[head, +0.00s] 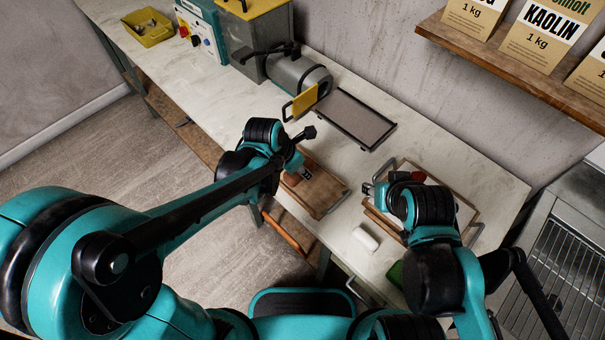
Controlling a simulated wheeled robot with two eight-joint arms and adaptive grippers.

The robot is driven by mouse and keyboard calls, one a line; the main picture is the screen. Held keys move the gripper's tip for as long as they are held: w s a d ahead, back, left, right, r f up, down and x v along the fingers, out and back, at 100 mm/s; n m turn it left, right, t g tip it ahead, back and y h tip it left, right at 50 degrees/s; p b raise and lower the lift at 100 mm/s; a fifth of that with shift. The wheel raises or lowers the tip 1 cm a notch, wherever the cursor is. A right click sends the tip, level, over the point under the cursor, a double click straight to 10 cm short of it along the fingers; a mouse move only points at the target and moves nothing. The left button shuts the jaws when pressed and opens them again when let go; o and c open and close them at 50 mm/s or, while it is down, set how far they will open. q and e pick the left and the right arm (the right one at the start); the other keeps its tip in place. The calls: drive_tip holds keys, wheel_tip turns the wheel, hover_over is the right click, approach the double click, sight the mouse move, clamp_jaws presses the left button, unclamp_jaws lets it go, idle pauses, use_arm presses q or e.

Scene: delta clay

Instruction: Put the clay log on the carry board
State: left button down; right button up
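A wooden board (325,200), which looks like the carry board, lies along the table's front edge. My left gripper (304,173) is low over the board's left end. A small reddish-brown piece (291,180) shows beside its fingers; I cannot tell whether it is the clay log or whether it is held. My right gripper (372,191) is at the left edge of a wood-framed white slab (465,212); its fingers are mostly hidden by its own arm.
A grey tray (352,118) lies before a grey machine (300,76) with a yellow plate (305,99). A reddish item (418,177) is by the framed slab, and a green item (396,274) is at the front edge. A yellow bin (149,29) stands far left. The table's right end is clear.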

use_arm(q)
drive_tip(key=w+f, duration=0.1)
drive_tip(key=w+f+b, duration=0.1)
drive_tip(key=w, duration=0.1)
drive_tip(key=shift+w+d+f, duration=0.1)
drive_tip(key=shift+w+d, duration=0.15)
drive_tip(key=shift+d, duration=0.15)
wheel_tip(320, 180, down, 4)
drive_tip(key=shift+f+b, duration=0.1)
drive_tip(key=shift+b, duration=0.95)
drive_tip(key=c, duration=1)
unclamp_jaws()
